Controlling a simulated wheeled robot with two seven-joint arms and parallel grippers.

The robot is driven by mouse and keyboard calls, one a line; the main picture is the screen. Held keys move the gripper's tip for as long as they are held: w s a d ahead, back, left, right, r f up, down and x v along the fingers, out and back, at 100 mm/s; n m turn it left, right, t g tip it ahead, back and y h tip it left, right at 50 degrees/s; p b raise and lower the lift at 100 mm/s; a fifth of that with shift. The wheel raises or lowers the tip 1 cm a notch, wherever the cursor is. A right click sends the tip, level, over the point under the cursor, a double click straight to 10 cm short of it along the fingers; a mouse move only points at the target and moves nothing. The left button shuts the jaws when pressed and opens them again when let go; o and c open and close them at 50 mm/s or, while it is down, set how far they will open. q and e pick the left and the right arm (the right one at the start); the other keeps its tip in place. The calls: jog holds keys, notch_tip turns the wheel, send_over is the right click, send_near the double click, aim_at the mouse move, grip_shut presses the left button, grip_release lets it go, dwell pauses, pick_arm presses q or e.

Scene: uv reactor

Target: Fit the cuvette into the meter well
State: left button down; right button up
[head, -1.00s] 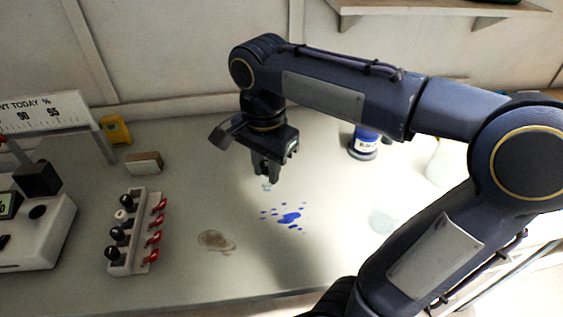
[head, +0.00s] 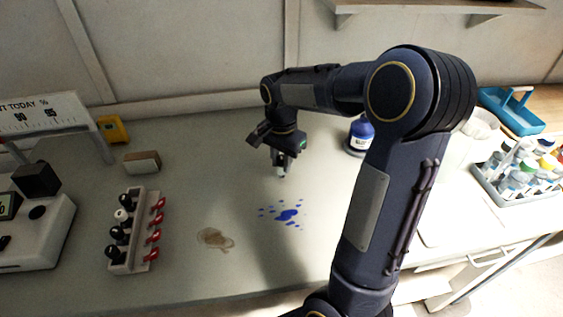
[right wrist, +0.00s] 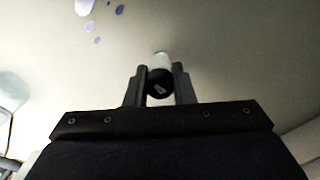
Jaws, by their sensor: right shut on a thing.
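My right gripper (head: 281,172) is above the bench, just behind a blue spill. In the right wrist view its fingers (right wrist: 160,88) are shut on the cuvette (right wrist: 160,80), which shows a black cap with a pale mark and a whitish body beyond it. In the head view the cuvette is mostly hidden by the gripper, with only a small pale tip showing below. The white meter (head: 40,240) stands at the left edge, partly cut off, with a small display and a dark block on top. I cannot make out its well. My left gripper is not in view.
A rack with black knobs and red levers (head: 133,232) stands right of the meter. Blue spill (head: 288,215) and a brown stain (head: 214,238) mark the bench. A blue-labelled bottle (head: 361,134) stands behind right. A vial rack (head: 520,175) and blue caddy (head: 513,109) are far right.

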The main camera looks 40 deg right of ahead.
jog(key=shift+f, duration=0.45)
jog(key=shift+f, duration=0.1)
jog(key=o, duration=0.9)
jog(key=shift+o, duration=0.2)
